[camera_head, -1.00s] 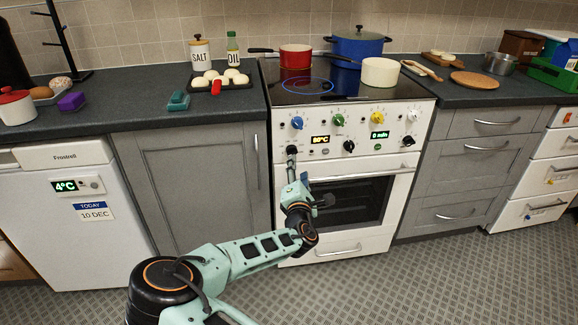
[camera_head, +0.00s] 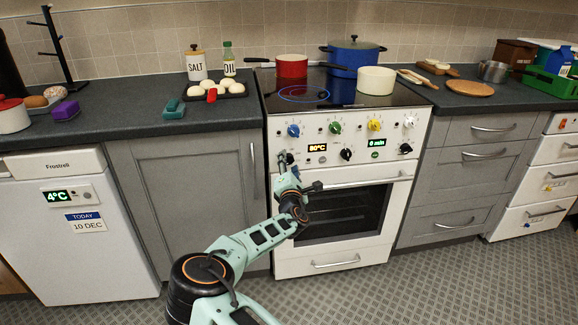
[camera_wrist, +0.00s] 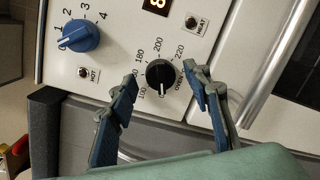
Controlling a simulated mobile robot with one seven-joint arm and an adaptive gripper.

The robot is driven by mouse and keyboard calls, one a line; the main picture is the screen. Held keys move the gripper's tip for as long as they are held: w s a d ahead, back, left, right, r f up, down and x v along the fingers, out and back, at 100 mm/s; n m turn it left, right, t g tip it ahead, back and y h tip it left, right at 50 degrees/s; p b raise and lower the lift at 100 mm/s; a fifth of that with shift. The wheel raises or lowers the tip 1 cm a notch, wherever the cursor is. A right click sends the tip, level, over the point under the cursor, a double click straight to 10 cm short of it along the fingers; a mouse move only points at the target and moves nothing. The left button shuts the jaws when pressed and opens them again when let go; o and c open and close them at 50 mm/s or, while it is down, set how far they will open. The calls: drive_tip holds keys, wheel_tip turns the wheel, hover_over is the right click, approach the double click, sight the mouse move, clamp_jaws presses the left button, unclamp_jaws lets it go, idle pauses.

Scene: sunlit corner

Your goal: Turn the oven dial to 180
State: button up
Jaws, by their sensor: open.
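My gripper (camera_wrist: 164,78) is open, with one blue-grey finger on each side of the dial and visible gaps between; contact cannot be made out. In the head view my gripper (camera_head: 286,160) is at the left of the white oven's panel (camera_head: 330,130) and partly hides the dial. The oven display (camera_head: 317,148) reads 80°C.
A blue hob knob (camera_wrist: 80,35) sits near the dial. The oven door handle (camera_wrist: 277,62) runs to its right. Another black knob (camera_head: 346,154) and a 0 min display (camera_head: 377,143) are farther right. Pots stand on the hob above.

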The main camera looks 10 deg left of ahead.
drive_tip(key=shift+w, duration=0.2)
drive_tip(key=c, duration=1.2)
drive_tip(key=shift+o, duration=0.2)
